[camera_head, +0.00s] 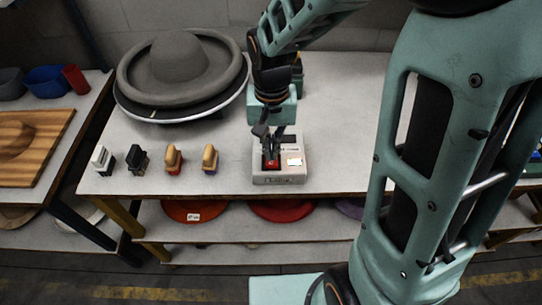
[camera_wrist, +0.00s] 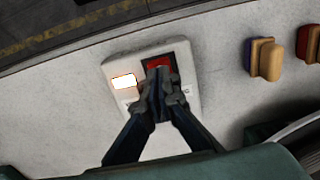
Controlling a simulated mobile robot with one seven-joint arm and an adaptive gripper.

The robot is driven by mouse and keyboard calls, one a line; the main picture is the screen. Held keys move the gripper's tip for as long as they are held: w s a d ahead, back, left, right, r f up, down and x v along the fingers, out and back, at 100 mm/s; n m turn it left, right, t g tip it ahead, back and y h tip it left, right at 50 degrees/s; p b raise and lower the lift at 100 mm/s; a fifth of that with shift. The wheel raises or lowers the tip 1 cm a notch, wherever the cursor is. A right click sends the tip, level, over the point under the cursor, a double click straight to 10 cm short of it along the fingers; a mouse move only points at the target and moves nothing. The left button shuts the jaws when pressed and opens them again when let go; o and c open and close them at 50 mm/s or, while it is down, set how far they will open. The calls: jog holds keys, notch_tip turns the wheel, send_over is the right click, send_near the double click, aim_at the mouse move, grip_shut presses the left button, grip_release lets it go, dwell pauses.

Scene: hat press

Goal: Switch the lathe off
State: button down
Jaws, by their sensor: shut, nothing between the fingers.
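A light grey switch box (camera_head: 280,178) stands near the front edge of the table. It has a red switch (camera_head: 272,164) in a dark recess and a small pale, lit-looking panel (camera_head: 294,161) beside it. In the wrist view the red switch (camera_wrist: 158,63) is partly covered by my fingers, and the bright panel (camera_wrist: 124,81) is to its left. My gripper (camera_head: 268,150) points down at the switch from above, with its fingers shut and empty. In the wrist view the fingertips (camera_wrist: 158,78) overlap the switch's lower part. I cannot tell whether they touch it. The lathe (camera_head: 180,80) appears to be the round stand with a grey hat on it.
Several wooden- and dark-handled brushes or blocks (camera_head: 173,159) stand in a row left of the box. Coloured hats (camera_head: 283,209) lie on the shelf below. Bare table lies right of the box.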

jog(key=shift+f+b, duration=1.05)
jog(key=shift+f, duration=0.35)
dwell(0.4)
jog(key=shift+r, duration=0.15)
notch_tip(320, 180, up, 7)
jog(key=p, duration=0.5)
jog(key=shift+p, duration=0.3)
dwell(0.3)
